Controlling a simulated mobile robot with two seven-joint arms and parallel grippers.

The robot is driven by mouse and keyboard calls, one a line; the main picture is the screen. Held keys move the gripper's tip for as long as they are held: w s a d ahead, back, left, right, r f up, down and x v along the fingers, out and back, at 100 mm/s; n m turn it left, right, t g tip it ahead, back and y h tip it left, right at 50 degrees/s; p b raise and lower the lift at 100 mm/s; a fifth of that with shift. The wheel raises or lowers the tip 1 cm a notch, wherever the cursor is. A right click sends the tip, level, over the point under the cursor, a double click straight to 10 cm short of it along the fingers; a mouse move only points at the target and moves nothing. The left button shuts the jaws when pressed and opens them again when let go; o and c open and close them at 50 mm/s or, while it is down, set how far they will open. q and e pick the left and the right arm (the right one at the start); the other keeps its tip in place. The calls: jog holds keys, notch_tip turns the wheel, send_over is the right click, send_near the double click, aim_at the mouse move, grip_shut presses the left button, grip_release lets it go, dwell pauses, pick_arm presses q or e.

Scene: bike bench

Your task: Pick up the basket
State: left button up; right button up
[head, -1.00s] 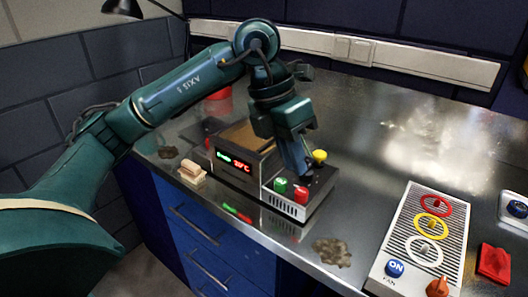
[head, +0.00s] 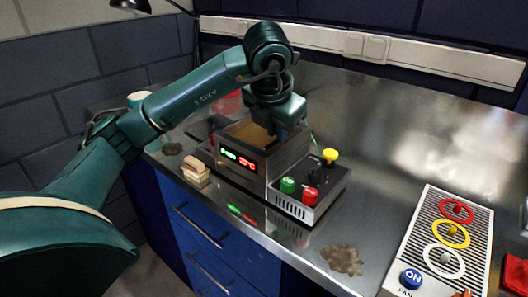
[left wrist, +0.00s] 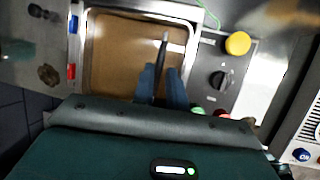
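The left gripper (head: 280,143) is above the open tank of the metal bath unit (head: 252,132). In the left wrist view its two blue fingers (left wrist: 162,82) stand a little apart. A thin dark handle with a grey tip (left wrist: 163,55) shows between and beyond them; I cannot tell whether they touch it. It appears to belong to the basket, whose body I cannot make out against the brown tank inside (left wrist: 115,60). The right gripper is in neither view.
The unit's front has a lit display (head: 238,158), with green, red and yellow knobs (head: 330,155) on its right. A wooden block stack (head: 196,172) sits at its left. A striped control panel (head: 440,240) lies at right. The steel bench (head: 400,130) behind is clear.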

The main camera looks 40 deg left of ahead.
pick_arm(q)
jog(key=x, duration=0.4)
jog(key=shift+a+f, duration=0.1)
jog(key=shift+c, duration=0.4)
grip_shut()
